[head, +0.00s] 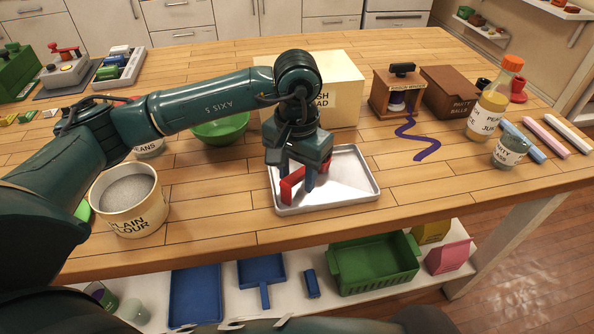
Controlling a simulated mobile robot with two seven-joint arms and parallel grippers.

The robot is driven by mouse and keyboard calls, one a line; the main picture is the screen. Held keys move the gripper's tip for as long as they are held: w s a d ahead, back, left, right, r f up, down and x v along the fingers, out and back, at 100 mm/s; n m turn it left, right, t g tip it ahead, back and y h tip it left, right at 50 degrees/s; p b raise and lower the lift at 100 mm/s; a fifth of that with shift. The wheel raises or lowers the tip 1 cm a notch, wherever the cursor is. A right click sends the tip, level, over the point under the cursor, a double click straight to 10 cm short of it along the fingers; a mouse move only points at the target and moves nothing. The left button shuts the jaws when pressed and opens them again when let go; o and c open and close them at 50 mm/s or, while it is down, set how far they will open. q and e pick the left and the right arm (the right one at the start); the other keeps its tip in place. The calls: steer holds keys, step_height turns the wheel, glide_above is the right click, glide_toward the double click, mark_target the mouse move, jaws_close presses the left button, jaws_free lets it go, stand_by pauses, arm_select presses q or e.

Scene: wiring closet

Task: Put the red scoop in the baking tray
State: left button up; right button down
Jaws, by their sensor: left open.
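The silver baking tray (345,185) lies on the wooden table near its front edge. The red scoop (290,187) is at the left part of the tray, within its outline, partly hidden by my left gripper. My left gripper (299,178) points down over the tray with its fingers open and close around the scoop. I cannot tell whether the fingers touch it, or exactly how the scoop rests. My right gripper is not in view.
A flour tub (130,200) stands left of the tray and a green bowl (222,129) behind it. A large cream bread box (345,88) stands behind the tray.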

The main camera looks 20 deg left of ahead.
mark_target(297, 175)
arm_select(q)
step_height(297, 175, up, 12)
steer(key=b, duration=0.1)
steer(key=shift+s+f, duration=0.1)
stand_by(0.7)
